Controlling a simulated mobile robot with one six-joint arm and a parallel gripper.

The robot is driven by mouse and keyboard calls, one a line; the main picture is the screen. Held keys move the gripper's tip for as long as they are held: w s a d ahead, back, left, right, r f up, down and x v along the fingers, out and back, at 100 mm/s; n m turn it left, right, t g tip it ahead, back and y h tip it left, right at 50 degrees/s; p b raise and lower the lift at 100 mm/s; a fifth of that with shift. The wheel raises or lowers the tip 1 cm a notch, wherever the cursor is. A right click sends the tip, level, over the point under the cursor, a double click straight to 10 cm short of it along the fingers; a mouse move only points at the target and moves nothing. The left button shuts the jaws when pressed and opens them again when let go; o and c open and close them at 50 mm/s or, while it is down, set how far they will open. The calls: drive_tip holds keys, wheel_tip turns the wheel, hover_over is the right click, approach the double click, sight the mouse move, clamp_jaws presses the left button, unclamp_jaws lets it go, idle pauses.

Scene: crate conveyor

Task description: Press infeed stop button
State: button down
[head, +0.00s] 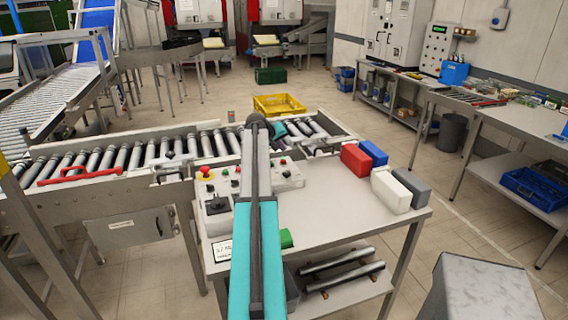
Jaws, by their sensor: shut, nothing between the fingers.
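A control panel (289,181) sits on the near side of the roller conveyor, partly hidden behind my forearm. Its right part carries a red button (283,161) and small green buttons. Its left part has a red mushroom button (206,171) on a yellow base, with smaller buttons beside it. The labels are too small to read, so I cannot tell which one is the infeed stop. My arm reaches forward over the panel, and its teal wrist shows above the rollers. My gripper's fingers do not show, so I cannot tell whether they touch a button.
The steel table (334,220) below the panel holds red (356,159), blue (373,152), white (391,189) and grey (414,190) blocks on its right. A yellow crate (279,105) stands behind the conveyor (125,171).

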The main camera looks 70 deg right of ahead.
sight(282, 161)
drive_tip(key=shift+f+b, duration=0.65)
drive_tip(key=shift+f, duration=0.9)
drive_tip(key=shift+f+b, duration=0.55)
drive_tip(key=shift+f, duration=0.35)
idle(2.2)
drive_tip(key=shift+r, duration=0.2)
drive_tip(key=shift+r+p, duration=0.3)
drive_tip(key=shift+r, duration=0.4)
drive_tip(key=shift+r, duration=0.1)
drive_tip(key=shift+r+p, duration=1)
drive_tip(key=shift+r, duration=1.4)
